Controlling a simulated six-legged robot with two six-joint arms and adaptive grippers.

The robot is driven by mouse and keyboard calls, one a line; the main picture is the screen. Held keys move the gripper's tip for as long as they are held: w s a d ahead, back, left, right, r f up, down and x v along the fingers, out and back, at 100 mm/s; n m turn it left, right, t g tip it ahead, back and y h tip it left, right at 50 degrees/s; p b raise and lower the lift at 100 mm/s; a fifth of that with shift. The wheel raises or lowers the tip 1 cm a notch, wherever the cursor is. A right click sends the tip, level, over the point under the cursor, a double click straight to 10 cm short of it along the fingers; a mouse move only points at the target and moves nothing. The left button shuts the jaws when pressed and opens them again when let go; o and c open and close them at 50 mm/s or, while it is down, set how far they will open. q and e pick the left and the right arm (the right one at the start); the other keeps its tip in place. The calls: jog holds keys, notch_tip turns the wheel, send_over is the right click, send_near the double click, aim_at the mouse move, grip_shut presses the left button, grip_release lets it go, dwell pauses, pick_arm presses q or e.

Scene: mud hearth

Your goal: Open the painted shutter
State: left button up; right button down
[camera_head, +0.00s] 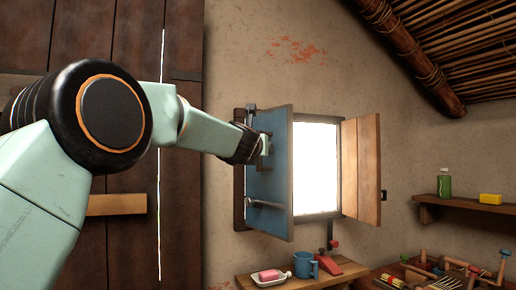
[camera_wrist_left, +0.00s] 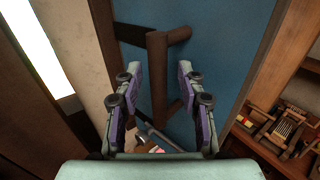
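The blue painted shutter (camera_head: 272,185) stands swung out from the left side of the bright window opening (camera_head: 315,165). My left arm reaches in from the left, and its gripper (camera_head: 264,146) is at the shutter's upper face. In the left wrist view the blue face (camera_wrist_left: 218,45) fills the background. A dark brown handle (camera_wrist_left: 157,70) stands out from it, between the two spread fingers of my left gripper (camera_wrist_left: 160,85). The fingers look apart from the handle; contact cannot be told. My right gripper is not in view.
A plain wooden shutter (camera_head: 361,168) stands open at the window's right. Below are a blue mug (camera_head: 305,265), a soap dish (camera_head: 270,279) and a rack of tools (camera_head: 440,275). A shelf (camera_head: 470,205) holds a green bottle (camera_head: 444,184) and a yellow block (camera_head: 490,198).

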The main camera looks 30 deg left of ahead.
pick_arm(q)
jog(key=v, duration=0.7)
jog(key=shift+a+f, duration=0.1)
dwell(0.5)
